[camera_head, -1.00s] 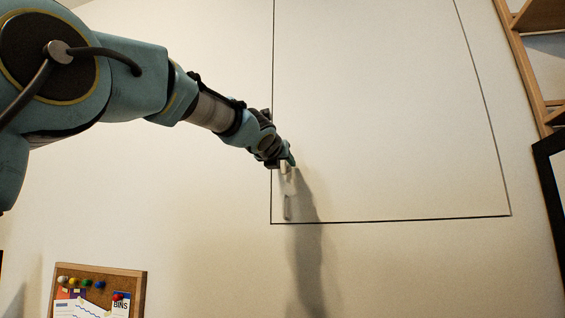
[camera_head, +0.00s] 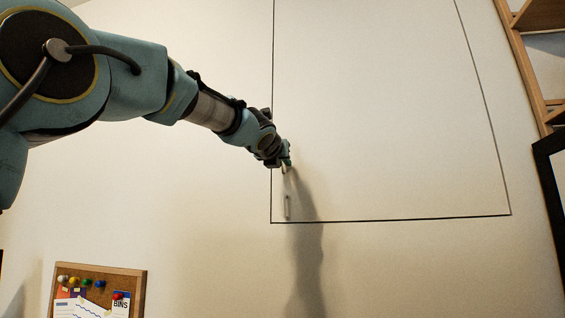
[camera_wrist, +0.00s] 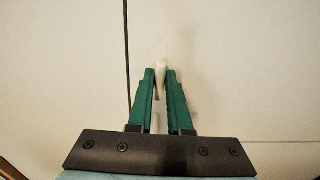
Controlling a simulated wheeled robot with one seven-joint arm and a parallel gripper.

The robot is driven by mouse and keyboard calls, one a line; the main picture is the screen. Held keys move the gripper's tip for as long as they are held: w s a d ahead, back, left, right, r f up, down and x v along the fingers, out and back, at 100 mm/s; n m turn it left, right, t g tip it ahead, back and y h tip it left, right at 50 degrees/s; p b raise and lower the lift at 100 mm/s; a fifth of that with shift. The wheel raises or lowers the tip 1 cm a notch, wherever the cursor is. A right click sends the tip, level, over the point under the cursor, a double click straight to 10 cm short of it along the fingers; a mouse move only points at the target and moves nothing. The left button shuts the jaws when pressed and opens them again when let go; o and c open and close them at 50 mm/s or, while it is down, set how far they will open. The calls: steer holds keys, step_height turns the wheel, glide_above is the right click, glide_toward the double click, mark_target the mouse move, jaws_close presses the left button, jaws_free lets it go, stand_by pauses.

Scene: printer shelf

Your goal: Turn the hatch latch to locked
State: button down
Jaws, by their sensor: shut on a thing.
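The hatch (camera_head: 390,120) is a pale panel in the wall, outlined by a dark seam. The hatch latch (camera_wrist: 161,66) is a small whitish piece between the green fingertips in the wrist view, just right of the vertical seam. My gripper (camera_wrist: 161,72) is shut on it. In the head view my gripper (camera_head: 285,163) is at the hatch's lower left and covers most of the latch. I cannot tell the latch's exact angle.
A cork board (camera_head: 100,290) with pins and papers hangs at the lower left. Wooden shelving (camera_head: 535,60) and a dark frame (camera_head: 552,185) stand at the right edge. The wall around the hatch is otherwise bare.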

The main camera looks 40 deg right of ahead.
steer(key=shift+r+m, duration=0.1)
steer(key=shift+m, duration=0.2)
steer(key=m+p, duration=0.2)
steer(key=m, duration=0.3)
steer(key=m+p, duration=0.3)
steer(key=m, duration=0.3)
steer(key=m+p, duration=0.2)
steer(key=m, duration=0.4)
steer(key=shift+s+d+f+p, duration=0.15)
steer(key=shift+s+f+p, duration=0.1)
steer(key=shift+f+p, duration=0.05)
steer(key=c, duration=0.8)
jaws_free()
steer(key=shift+c, duration=0.2)
